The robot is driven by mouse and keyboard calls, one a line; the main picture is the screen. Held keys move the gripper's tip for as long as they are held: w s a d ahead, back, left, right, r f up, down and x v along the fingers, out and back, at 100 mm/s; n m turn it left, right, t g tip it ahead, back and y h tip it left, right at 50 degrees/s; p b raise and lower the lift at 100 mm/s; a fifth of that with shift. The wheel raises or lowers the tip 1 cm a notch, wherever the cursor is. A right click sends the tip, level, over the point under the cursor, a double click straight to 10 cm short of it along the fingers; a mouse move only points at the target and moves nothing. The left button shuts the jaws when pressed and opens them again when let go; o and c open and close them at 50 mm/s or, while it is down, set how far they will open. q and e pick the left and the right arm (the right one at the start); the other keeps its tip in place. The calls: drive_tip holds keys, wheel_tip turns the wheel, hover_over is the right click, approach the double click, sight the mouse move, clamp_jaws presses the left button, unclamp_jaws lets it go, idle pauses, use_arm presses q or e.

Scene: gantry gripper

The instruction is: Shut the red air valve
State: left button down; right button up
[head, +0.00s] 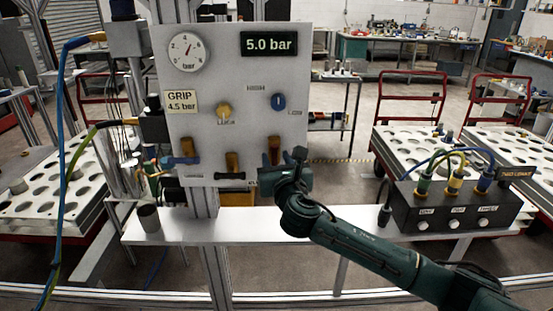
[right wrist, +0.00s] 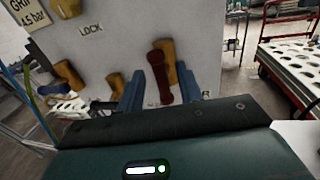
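The red air valve (head: 274,146) is at the lower right of the grey panel, partly hidden by my right gripper (head: 284,165) in the head view. In the right wrist view its red lever (right wrist: 158,80) hangs nearly upright, slightly tilted, in front of a yellow valve body (right wrist: 166,52). My right gripper (right wrist: 160,88) is open, its two blue fingers on either side of the lever. A narrow gap shows on the right; contact on the left is hard to tell. My left gripper is not in view.
The panel (head: 240,70) also bears a gauge (head: 186,52), a 5.0 bar display (head: 269,43), a yellow knob (head: 224,112), a blue knob (head: 278,102) and other yellow valves (head: 232,161). A black box (head: 455,207) with cables stands right on the shelf (head: 260,226).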

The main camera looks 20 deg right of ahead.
drive_tip(key=shift+c, duration=0.4)
clamp_jaws()
